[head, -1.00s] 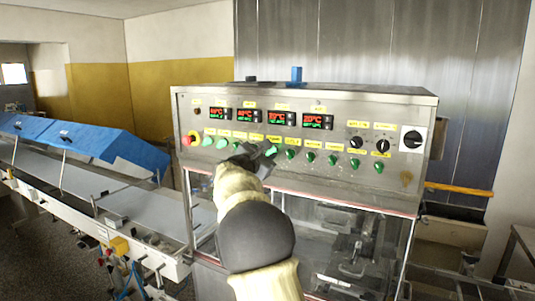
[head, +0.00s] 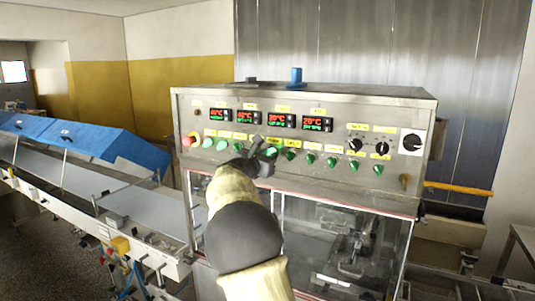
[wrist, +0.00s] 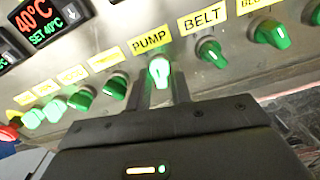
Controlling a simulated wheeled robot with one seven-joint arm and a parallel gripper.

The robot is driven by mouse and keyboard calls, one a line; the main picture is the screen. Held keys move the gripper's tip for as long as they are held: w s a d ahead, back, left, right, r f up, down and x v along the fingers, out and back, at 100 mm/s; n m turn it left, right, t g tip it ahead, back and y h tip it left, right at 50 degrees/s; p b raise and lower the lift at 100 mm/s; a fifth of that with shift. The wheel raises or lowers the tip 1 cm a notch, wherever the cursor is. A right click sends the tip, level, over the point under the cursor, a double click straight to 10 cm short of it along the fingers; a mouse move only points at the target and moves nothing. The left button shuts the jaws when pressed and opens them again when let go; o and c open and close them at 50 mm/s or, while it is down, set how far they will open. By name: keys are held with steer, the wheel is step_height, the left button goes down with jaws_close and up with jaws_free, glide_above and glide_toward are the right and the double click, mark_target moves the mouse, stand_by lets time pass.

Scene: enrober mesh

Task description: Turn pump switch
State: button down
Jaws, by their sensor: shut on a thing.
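The pump switch (wrist: 158,72) is a green knob under the yellow PUMP label (wrist: 150,40) in the wrist view, glowing pale green. It also shows as a bright green knob (head: 271,152) in the head view. My gripper (wrist: 162,90) reaches up to the panel from below, its two dark fingers around the lower part of the knob. It is shut on the knob. In the head view my gripper (head: 262,158) covers part of the knob row.
The BELT knob (wrist: 211,52) is close on the right, dark green. More green knobs stand along the row, the leftmost glowing. A red button (head: 187,141) is at the panel's left end. Temperature displays (head: 282,121) sit above. A conveyor (head: 120,208) is on the left.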

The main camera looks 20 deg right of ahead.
steer(key=n+p, duration=0.1)
steer(key=n, duration=0.1)
steer(key=n+p, duration=0.1)
steer(key=shift+a+r+n, duration=0.1)
steer(key=shift+r+n, duration=0.2)
steer(key=shift+n, duration=0.1)
steer(key=shift+n+p, duration=1.15)
steer(key=shift+n, duration=0.85)
steer(key=c, duration=1.6)
jaws_free()
steer(key=shift+c, duration=0.2)
steer(key=shift+o, duration=0.8)
steer(key=shift+f, duration=0.2)
